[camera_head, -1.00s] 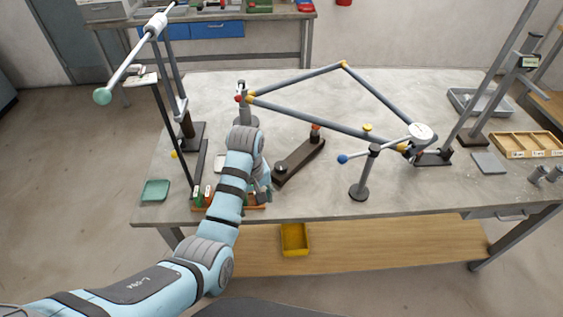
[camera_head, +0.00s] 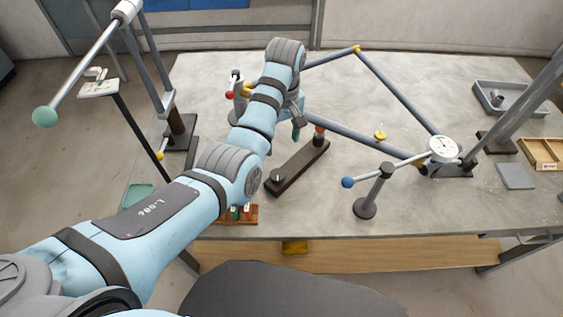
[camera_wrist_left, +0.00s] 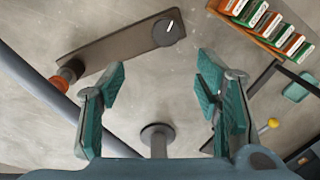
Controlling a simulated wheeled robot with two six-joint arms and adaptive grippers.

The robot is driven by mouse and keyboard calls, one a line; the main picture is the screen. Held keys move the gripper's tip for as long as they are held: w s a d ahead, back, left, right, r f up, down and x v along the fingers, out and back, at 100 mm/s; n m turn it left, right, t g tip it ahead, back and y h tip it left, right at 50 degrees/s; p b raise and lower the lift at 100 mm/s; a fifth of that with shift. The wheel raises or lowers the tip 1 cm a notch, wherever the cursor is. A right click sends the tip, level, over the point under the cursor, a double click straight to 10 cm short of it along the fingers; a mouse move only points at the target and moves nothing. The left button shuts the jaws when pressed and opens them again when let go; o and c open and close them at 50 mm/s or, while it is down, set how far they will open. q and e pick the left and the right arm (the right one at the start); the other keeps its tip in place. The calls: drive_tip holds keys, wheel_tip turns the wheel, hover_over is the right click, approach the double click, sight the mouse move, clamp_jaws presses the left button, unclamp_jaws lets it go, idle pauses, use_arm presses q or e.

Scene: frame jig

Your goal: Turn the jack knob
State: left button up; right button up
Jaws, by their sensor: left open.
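A dark bar (camera_head: 300,167) lies on the table, with a round dark knob (camera_head: 278,178) bearing a white mark at its near end and an orange-red knob (camera_head: 319,131) at its far end. I cannot tell for certain which is the jack knob. In the left wrist view the marked knob (camera_wrist_left: 168,32) is beyond and between the fingertips, and the orange-red knob (camera_wrist_left: 71,70) is at left. My left gripper (camera_head: 298,122) is open and empty above the table near the bar's far end; its teal fingers (camera_wrist_left: 162,75) are spread wide. My right gripper is not in view.
A hinged grey-rod frame (camera_head: 395,90) spans the table behind. A round-based post (camera_wrist_left: 157,138) stands below the gripper. A blue-ended lever (camera_head: 348,182) sits on a post at right. A rack of coloured blocks (camera_wrist_left: 262,20) lies near the front edge.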

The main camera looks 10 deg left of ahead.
use_arm(q)
drive_tip(key=b, duration=0.1)
hover_over(278, 174)
drive_tip(key=f, duration=0.6)
drive_tip(key=shift+s+d+f, duration=0.1)
drive_tip(key=shift+s+f, duration=0.15)
drive_tip(key=shift+s, duration=0.05)
drive_tip(key=f, duration=0.4)
drive_tip(key=f+b, duration=0.1)
drive_tip(key=shift+w+f, duration=0.35)
drive_tip(key=shift+f, duration=0.05)
drive_tip(key=shift+w+f, duration=0.15)
drive_tip(key=shift+f, duration=0.2)
drive_tip(key=shift+s+r, duration=0.15)
drive_tip(key=shift+s, duration=0.1)
drive_tip(key=shift+c, duration=0.3)
drive_tip(key=c, duration=1.1)
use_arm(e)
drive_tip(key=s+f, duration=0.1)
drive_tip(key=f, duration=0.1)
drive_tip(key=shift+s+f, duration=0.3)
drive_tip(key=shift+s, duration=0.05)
